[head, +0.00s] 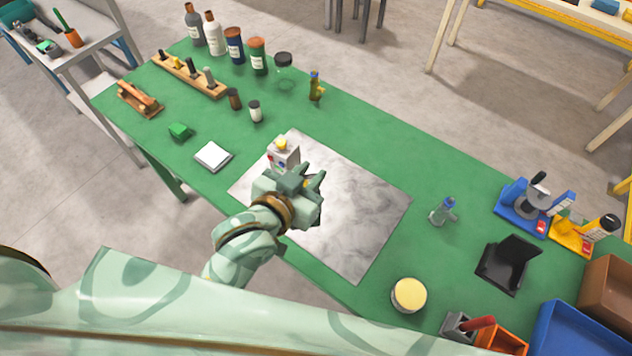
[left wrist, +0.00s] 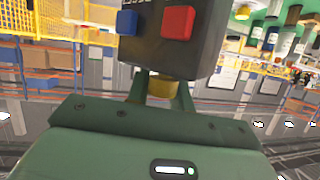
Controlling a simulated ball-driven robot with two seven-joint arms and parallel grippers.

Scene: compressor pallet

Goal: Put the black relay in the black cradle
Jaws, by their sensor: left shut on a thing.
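In the left wrist view, the black relay (left wrist: 208,45) is a dark box with a blue and a red square on its face. A short gold stem (left wrist: 160,87) at one end lies between the jaws of my left gripper (left wrist: 160,95), shut on it. The head view shows the left gripper (head: 308,182) over the near side of the grey mat. It hides much of what it holds. A pale box (head: 284,158) with a yellow top shows just beyond it; I cannot tell whether that is the relay. The black cradle (head: 507,265) stands empty at the right of the table.
A blue stand (head: 515,216) and a yellow stand (head: 566,243) hold devices beyond the cradle. A small bottle (head: 443,212) and a round yellow-topped jar (head: 409,295) stand between mat and cradle. Bins (head: 570,335) crowd the right corner. The grey mat (head: 365,210) is largely clear.

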